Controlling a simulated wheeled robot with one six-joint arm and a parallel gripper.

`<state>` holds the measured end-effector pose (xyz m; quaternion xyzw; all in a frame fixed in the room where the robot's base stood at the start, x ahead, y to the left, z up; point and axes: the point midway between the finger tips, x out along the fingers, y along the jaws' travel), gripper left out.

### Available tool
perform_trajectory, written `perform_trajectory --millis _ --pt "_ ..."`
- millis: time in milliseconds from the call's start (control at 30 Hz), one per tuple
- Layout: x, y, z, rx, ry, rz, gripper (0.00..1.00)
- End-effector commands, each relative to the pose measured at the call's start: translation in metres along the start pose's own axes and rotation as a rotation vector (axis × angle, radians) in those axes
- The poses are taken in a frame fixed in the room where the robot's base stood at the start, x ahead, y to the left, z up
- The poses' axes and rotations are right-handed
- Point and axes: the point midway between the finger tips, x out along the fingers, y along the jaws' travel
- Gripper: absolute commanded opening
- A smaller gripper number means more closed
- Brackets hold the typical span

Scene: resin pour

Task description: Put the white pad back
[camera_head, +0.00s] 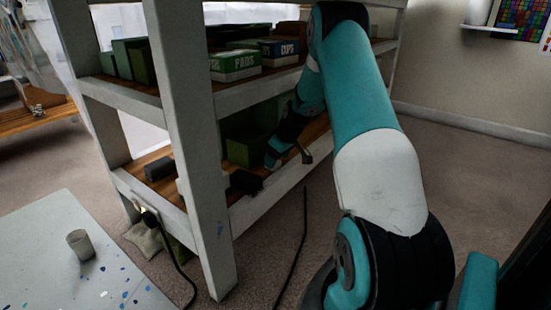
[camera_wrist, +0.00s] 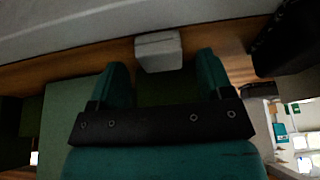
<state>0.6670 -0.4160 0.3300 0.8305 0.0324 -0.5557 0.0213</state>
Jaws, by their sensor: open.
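The white pad, a small pale block (camera_wrist: 158,50), lies on the wooden lower shelf board close to its white front rim, as the wrist view shows. My gripper (camera_wrist: 160,63) is open, with its two teal fingers on either side of the pad's near end. I cannot tell whether either finger touches it. In the head view my gripper (camera_head: 274,158) is low at the lower shelf, partly hidden. I cannot make out the pad for certain there.
The white-framed shelf unit (camera_head: 187,110) has a thick front post. A green box (camera_head: 240,151) stands on the lower shelf, and a dark object (camera_head: 246,182) lies at its edge. PADS (camera_head: 236,64) and CUPS (camera_head: 279,49) boxes stand above. A cup (camera_head: 80,244) stands on the mat.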

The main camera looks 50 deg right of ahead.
Motion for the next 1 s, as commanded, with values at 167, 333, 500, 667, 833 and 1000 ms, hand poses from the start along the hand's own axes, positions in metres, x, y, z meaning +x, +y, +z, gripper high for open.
perform_trajectory --millis 167,333,500,667,833,1000 --pt "-0.039 0.000 -0.003 0.001 0.001 0.001 0.73" --pt "-0.060 0.000 -0.002 0.001 0.000 0.000 0.73" --pt "-0.061 0.000 0.000 0.000 0.000 -0.001 0.73" --pt "-0.060 0.000 0.000 0.000 0.000 0.000 0.73" --pt "-0.060 0.000 0.000 0.000 0.000 0.000 0.73" --pt "-0.060 0.000 0.000 0.000 0.000 0.000 0.73"
